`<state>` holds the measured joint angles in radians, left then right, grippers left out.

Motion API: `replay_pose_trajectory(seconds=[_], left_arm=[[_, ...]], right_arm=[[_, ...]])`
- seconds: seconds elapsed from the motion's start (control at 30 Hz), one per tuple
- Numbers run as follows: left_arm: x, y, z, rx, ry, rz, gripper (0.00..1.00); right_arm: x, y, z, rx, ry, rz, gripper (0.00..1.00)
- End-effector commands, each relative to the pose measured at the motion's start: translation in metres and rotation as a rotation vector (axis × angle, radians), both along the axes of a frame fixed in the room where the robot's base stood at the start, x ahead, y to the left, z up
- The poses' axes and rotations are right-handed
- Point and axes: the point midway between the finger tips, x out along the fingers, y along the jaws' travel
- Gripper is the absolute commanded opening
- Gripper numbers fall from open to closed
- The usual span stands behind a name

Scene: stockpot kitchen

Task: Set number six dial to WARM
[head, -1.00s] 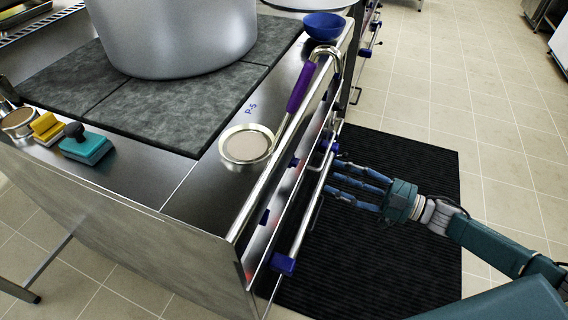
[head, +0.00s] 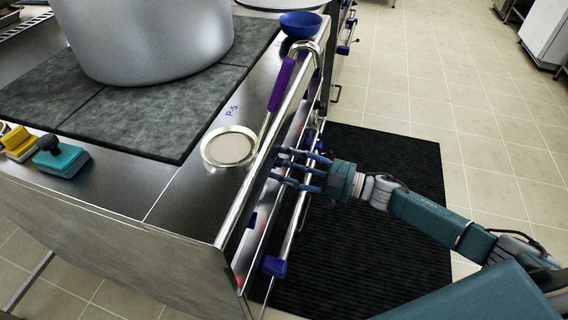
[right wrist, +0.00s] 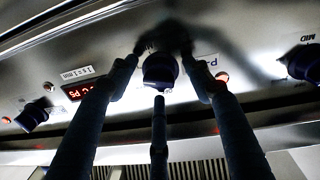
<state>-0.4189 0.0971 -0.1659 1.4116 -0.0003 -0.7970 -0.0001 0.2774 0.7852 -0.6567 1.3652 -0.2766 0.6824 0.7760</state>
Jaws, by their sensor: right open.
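My right gripper (head: 284,172) is at the front panel of the steel cooking range in the head view, with its blue fingers pointing at the panel. In the right wrist view the gripper (right wrist: 160,80) is open. Two fingers stand to either side of a dark round dial (right wrist: 160,70) and the third is below it. I cannot tell whether any finger touches it. Its setting and number cannot be read. Other dark dials sit on the left (right wrist: 32,116) and at the right edge (right wrist: 304,62), the latter near a "MID" label. My left gripper is not in view.
A red lit display (right wrist: 78,90) is left of the middle dial. A rail (head: 296,215) runs along the front. On top are a ladle (head: 230,148) with a purple handle, a blue bowl (head: 301,25) and a large pot (head: 150,38). A black mat (head: 385,230) covers the floor.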

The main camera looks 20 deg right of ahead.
Motion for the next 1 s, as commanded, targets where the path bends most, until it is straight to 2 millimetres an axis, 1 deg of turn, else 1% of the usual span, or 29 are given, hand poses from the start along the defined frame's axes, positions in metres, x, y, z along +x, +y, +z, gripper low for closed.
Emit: replay_pose_trajectory(seconds=[0.17,0.2,0.27,0.3,0.4,0.63,0.8,0.83,0.9,1.0], left_arm=[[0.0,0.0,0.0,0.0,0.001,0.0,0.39],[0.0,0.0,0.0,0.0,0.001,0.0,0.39],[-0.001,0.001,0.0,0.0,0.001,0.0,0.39],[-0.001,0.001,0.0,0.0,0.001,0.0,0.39],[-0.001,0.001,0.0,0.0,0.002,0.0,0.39],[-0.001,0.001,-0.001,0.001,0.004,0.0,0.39],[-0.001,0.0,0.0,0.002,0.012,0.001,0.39],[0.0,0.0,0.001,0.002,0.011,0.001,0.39],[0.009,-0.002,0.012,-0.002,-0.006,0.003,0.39],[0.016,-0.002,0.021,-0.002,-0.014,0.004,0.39]], right_arm=[[0.0,0.0,0.0,0.0,0.0,0.0,0.5],[0.0,0.0,0.0,0.0,0.0,0.0,0.42],[0.0,0.0,0.0,0.001,0.001,0.0,0.3],[0.0,0.0,0.0,0.001,0.001,0.0,0.22],[0.0,0.0,0.0,0.001,0.001,0.0,0.05],[0.0,0.0,0.0,-0.006,-0.011,0.0,0.05],[-0.001,0.0,-0.001,-0.036,-0.056,0.001,0.05],[0.0,0.0,-0.001,-0.044,-0.069,0.001,0.05],[0.0,0.0,-0.001,-0.068,-0.104,0.0,0.05],[0.0,0.001,-0.002,-0.11,-0.167,0.001,0.05]])
